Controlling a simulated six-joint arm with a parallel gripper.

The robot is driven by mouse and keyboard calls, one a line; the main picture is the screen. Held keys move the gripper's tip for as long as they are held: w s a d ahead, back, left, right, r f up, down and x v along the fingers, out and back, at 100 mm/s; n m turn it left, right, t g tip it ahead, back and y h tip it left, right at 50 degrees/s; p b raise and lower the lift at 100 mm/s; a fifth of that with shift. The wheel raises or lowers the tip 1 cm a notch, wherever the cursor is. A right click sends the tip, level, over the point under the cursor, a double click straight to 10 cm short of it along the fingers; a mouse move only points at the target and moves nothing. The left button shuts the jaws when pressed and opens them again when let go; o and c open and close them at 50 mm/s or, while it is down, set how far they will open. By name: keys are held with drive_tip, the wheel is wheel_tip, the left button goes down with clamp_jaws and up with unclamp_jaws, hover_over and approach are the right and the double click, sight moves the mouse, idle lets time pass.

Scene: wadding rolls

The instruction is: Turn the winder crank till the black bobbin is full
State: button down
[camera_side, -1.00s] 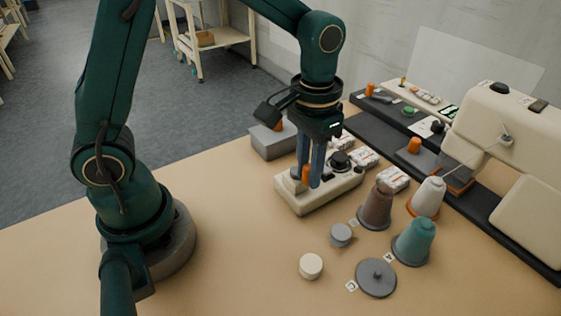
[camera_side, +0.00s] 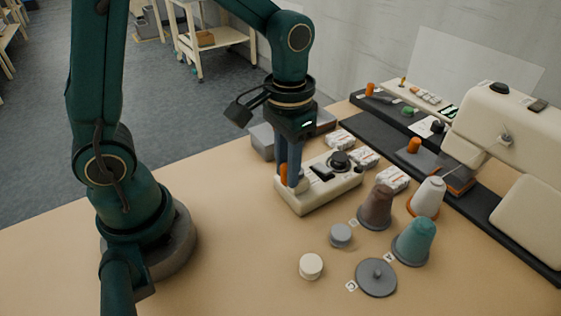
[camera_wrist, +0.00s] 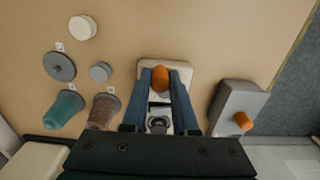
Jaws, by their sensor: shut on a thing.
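The winder is a cream box (camera_side: 332,190) on the table, also in the wrist view (camera_wrist: 186,72). Its black bobbin (camera_side: 341,158) sits at the far end of its top; how full it is cannot be told. The orange crank knob (camera_side: 284,172) is at the end nearer my base. My gripper (camera_side: 288,181) points down and is shut on this knob. In the wrist view the knob (camera_wrist: 160,75) shows between the two blue fingers (camera_wrist: 160,88). The lower fingers partly hide the crank in the side view.
Brown (camera_side: 376,207), white (camera_side: 429,194) and teal (camera_side: 414,241) cones stand right of the winder. A white disc (camera_side: 311,266), grey disc (camera_side: 341,235) and dark round stand (camera_side: 376,279) lie in front. A grey box (camera_wrist: 236,103) is close by. Table at front left is clear.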

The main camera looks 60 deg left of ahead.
drive_tip(key=shift+a, duration=0.2)
drive_tip(key=shift+a, duration=0.85)
drive_tip(key=shift+w+a, duration=0.65)
drive_tip(key=shift+a, duration=0.15)
